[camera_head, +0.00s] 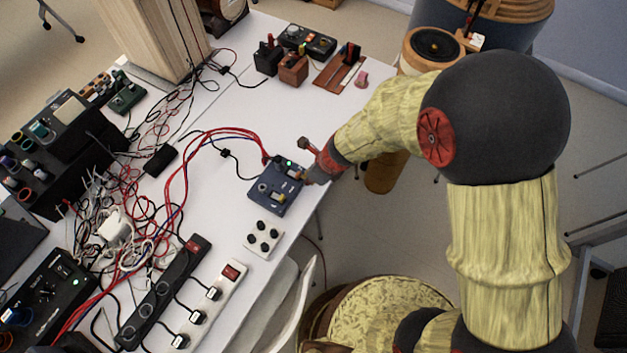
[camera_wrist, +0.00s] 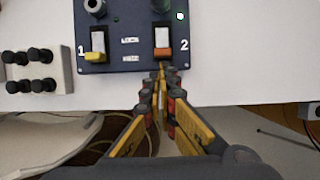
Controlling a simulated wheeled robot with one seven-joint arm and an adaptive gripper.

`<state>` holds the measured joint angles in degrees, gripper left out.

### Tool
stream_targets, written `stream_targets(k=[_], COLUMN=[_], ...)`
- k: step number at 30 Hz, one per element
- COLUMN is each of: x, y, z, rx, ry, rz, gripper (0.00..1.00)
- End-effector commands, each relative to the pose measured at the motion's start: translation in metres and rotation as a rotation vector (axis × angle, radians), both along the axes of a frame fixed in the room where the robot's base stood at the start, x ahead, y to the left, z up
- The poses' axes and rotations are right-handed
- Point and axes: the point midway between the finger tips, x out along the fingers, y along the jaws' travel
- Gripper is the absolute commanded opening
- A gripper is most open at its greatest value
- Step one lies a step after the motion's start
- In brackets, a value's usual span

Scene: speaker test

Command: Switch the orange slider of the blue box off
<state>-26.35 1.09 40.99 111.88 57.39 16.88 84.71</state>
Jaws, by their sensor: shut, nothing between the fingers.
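The blue box (camera_head: 264,197) lies on the white table near its right edge. It also fills the top of the wrist view (camera_wrist: 125,52). There, the orange slider (camera_wrist: 163,53) sits by the printed 2, at the near end of a pale slot. A yellow slider (camera_wrist: 96,57) sits by the printed 1. A small light glows near the box's top right. My gripper (camera_wrist: 161,68) is shut and empty, its tips at the box's near edge, just below the orange slider in the picture. Whether they touch it I cannot tell. In the head view, the gripper (camera_head: 309,178) is beside the box's right side.
A white block with black knobs (camera_head: 263,238) lies close to the box. Red and blue cables (camera_head: 190,160) run from the box's far side. Power strips (camera_head: 212,310) lie toward the front. Small devices (camera_head: 293,68) stand at the back. Bare table lies between them and the box.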

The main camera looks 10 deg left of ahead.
Motion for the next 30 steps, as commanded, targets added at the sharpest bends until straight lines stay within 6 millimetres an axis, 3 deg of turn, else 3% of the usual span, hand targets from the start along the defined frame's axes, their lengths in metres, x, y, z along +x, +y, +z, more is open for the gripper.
stream_targets(k=[8, 18, 30], x=[0.0, 0.009, 0.012], y=[0.001, 0.022, 0.018], z=[0.0, 0.001, 0.0], rx=[0.0, 0.0, 0.0], ry=[0.0, 0.0, -0.001], rz=[0.0, 0.001, 0.0], gripper=[0.0, 0.0, 0.0])
